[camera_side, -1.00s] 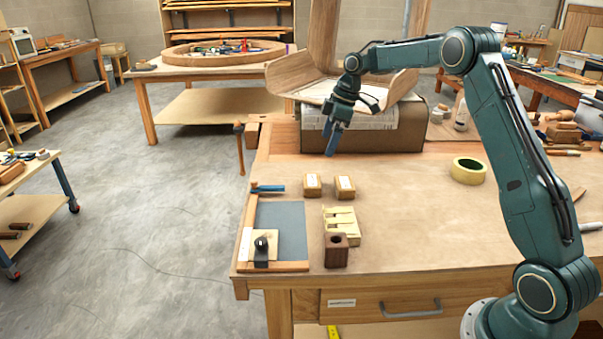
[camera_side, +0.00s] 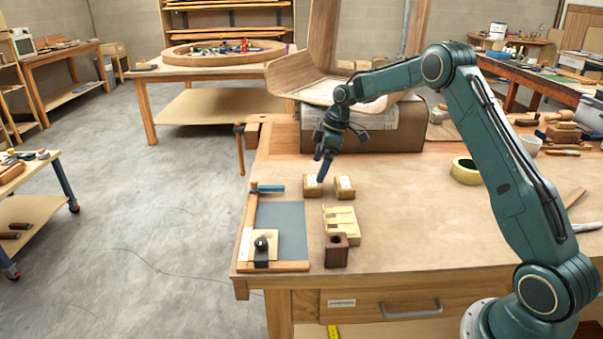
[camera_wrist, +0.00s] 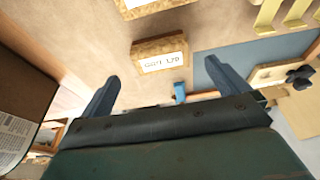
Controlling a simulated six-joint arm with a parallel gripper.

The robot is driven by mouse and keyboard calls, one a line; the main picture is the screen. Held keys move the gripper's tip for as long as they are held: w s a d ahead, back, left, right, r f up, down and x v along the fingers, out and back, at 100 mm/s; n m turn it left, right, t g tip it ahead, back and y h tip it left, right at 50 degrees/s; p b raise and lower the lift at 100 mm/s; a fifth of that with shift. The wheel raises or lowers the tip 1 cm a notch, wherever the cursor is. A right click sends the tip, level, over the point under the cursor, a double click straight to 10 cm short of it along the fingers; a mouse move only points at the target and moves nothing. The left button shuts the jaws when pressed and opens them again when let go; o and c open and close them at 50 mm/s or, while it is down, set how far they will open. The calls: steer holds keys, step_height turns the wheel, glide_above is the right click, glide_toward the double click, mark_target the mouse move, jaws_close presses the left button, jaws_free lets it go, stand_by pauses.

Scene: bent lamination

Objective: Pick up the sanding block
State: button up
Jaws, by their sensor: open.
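Two small tan blocks with white labels sit on the workbench: a left block (camera_side: 311,190) and a right block (camera_side: 345,190). Which one is the sanding block I cannot tell for sure. My gripper (camera_side: 323,170) is open and empty, pointing down just above and behind the left block. In the wrist view my gripper's fingers (camera_wrist: 162,71) are spread apart, and the left block (camera_wrist: 160,46) lies ahead, between their directions. The right block (camera_wrist: 150,7) is partly cut off at the top edge there.
A blue-handled tool (camera_side: 268,189) lies left of the blocks. A slotted wooden holder (camera_side: 341,225) and dark square block (camera_side: 336,250) stand in front. A grey mat (camera_side: 291,222) lies left. A large box (camera_side: 395,135) stands behind.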

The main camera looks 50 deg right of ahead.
mark_target(313, 180)
steer(key=shift+w+a+f, duration=0.1)
steer(key=shift+f, duration=0.3)
steer(key=shift+x, duration=2.6)
steer(key=c, duration=1)
steer(key=shift+r, duration=0.1)
steer(key=shift+r, duration=4.95)
